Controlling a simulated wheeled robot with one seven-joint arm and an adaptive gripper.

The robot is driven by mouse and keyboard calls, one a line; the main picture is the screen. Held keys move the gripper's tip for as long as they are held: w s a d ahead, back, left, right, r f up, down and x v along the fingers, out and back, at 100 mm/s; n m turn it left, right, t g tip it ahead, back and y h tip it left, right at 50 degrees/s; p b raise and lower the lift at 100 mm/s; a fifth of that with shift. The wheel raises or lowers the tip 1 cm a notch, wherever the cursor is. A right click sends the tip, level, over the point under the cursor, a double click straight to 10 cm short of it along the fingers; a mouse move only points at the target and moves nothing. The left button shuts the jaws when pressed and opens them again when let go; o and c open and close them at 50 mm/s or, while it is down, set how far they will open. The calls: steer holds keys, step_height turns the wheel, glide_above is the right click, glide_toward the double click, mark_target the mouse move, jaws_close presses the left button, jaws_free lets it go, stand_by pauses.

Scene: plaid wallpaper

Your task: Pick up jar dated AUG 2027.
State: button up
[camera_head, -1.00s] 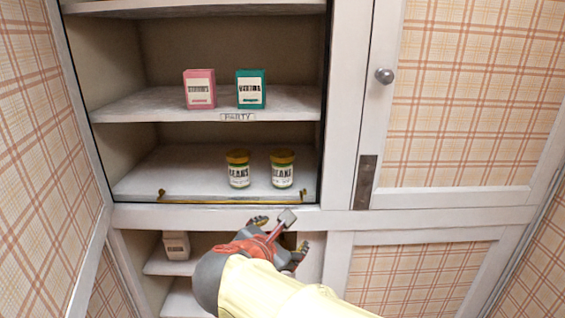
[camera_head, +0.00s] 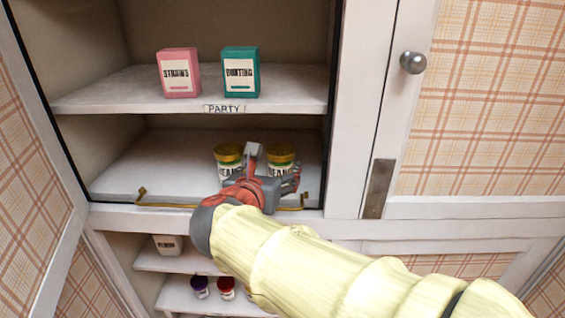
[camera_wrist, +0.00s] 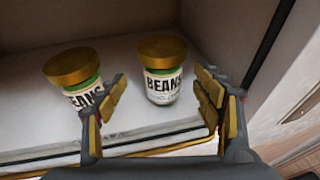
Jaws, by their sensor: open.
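Two jars with gold lids and green-and-white BEANS labels stand upright side by side on the middle shelf. No date can be read on either. The right jar (camera_head: 281,158) shows between my open fingers in the wrist view (camera_wrist: 162,84). The left jar (camera_head: 228,158) shows in the wrist view (camera_wrist: 80,78) to the left, partly behind my left finger. My gripper (camera_head: 265,180) is open and empty, in front of the jars at the shelf's front. In the head view it hides the lower parts of both jars.
A gold rail (camera_head: 165,204) runs along the shelf's front edge. A pink STRAWS box (camera_head: 178,73) and a teal BUNTING box (camera_head: 241,73) stand on the shelf above, labelled PARTY. The cabinet's right frame (camera_head: 350,150) is close to my gripper. Shelf left of the jars is clear.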

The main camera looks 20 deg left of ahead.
steer(key=x, duration=0.6)
steer(key=shift+w+d+f+p, duration=0.1)
steer(key=shift+w+f+p, duration=0.15)
steer(key=shift+w+p, duration=0.15)
steer(key=shift+s+d+r, duration=0.1)
steer(key=shift+s, duration=0.15)
steer(key=shift+c, duration=0.4)
steer(key=shift+w, duration=0.1)
steer(key=c, duration=1.4)
